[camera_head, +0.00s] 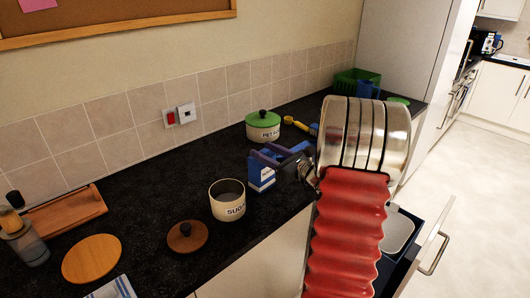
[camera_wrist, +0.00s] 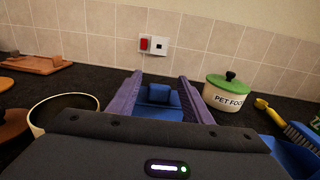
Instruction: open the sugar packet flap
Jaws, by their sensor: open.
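The sugar packet (camera_head: 261,177) is a blue and white carton standing on the dark worktop, right of the cream sugar tin. My gripper (camera_head: 268,155) is at the packet's top in the head view and hides part of it. In the wrist view my gripper (camera_wrist: 160,78) is open, with one purple finger on each side of the blue packet (camera_wrist: 160,112). A small blue raised piece (camera_wrist: 159,92), perhaps the flap, shows between the fingers. I cannot tell whether the fingers touch it, or how far the flap is open.
The open sugar tin (camera_head: 228,202) stands close left of the packet, its wooden lid (camera_head: 187,237) in front. The green-lidded pet food tin (camera_head: 263,127) is behind. A blue-handled brush (camera_wrist: 302,137) lies at right. An open drawer (camera_head: 405,240) is below the worktop.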

